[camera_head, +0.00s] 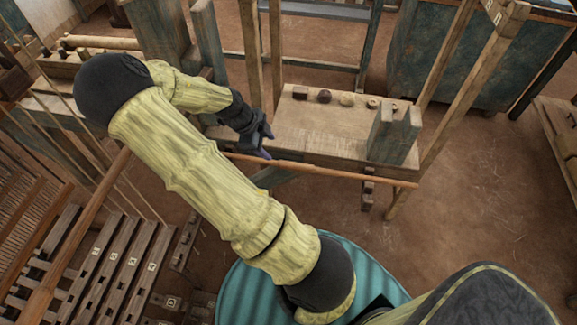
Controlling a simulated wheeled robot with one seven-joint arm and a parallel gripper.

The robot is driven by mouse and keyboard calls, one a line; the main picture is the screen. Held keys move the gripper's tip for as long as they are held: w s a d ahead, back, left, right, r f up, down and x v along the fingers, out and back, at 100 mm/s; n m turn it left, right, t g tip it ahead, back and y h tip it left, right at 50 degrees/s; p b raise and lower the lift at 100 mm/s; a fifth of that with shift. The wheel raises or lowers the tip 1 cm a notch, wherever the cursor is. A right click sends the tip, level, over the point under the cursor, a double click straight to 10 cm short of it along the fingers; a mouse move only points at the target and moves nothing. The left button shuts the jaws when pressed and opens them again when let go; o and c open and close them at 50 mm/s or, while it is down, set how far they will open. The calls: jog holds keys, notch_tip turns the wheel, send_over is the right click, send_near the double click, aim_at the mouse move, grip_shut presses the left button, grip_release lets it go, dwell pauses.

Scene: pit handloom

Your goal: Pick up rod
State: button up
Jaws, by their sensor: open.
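A long thin brown rod (345,176) runs along the near edge of a wooden bench, from close to my gripper to a tip past the bench's right end. My gripper (264,147) is dark and open, at the left part of this rod. Its fingertips overlap the rod in the picture; I cannot tell whether they touch it or straddle it. A small purple patch shows at the fingertips. The rod's left part is partly hidden by my gripper and arm. A second, thicker brown rod or beam (78,245) slants over the loom at the lower left.
The wooden bench (330,130) bears several small dark and pale pieces along its back edge and a grey-green upright block (393,135) at its right. Wooden posts stand behind and right. Loom pedals (118,262) lie at lower left. The earth floor (480,190) at right is clear.

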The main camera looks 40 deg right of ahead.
jog(key=shift+w+d+f+m, duration=0.1)
jog(key=shift+w+d+m, duration=0.3)
jog(key=shift+m, duration=0.2)
jog(key=b, duration=0.2)
send_over(292, 164)
jog(key=a, duration=0.3)
notch_tip(292, 164, down, 10)
jog(key=shift+w+d+f, duration=0.25)
jog(key=shift+f, duration=0.25)
jog(key=x, duration=0.4)
jog(key=shift+d+f, duration=0.3)
jog(key=shift+d, duration=0.05)
jog(key=shift+f, duration=0.2)
